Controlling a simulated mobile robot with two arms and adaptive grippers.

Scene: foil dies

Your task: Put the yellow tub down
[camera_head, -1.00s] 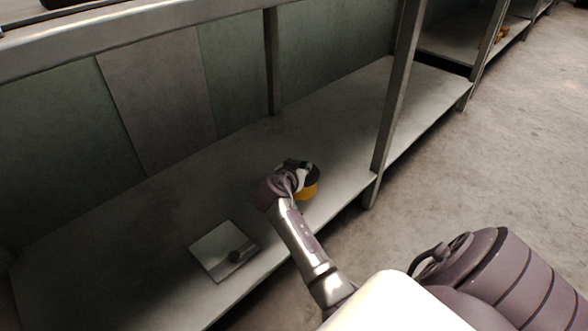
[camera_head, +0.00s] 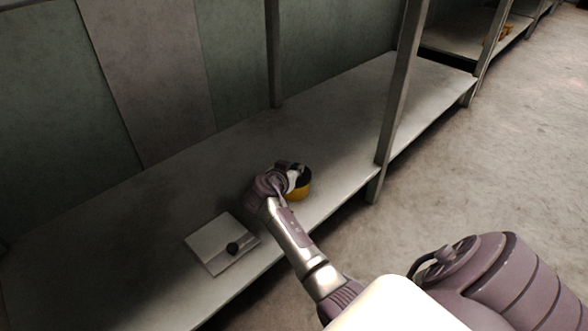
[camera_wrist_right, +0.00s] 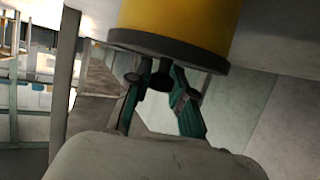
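The yellow tub (camera_head: 299,193) is at my right gripper (camera_head: 291,177), over the shelf board near its front edge. In the head view its dark top shows, partly covered by the gripper. In the right wrist view the yellow wall of the tub (camera_wrist_right: 180,25) fills the top, with a dark grey rim facing the gripper. The fingers of the right gripper (camera_wrist_right: 155,78) are close together at this rim and appear shut on the tub's top. The tub's bottom is out of the wrist view; I cannot tell if it touches the shelf. My left gripper is not in view.
A flat light square plate with a dark knob (camera_head: 211,240) lies on the shelf (camera_head: 350,120) left of my arm. A metal post (camera_head: 397,95) stands at the front edge, right of the tub. The shelf behind the tub is clear. A back wall closes it off.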

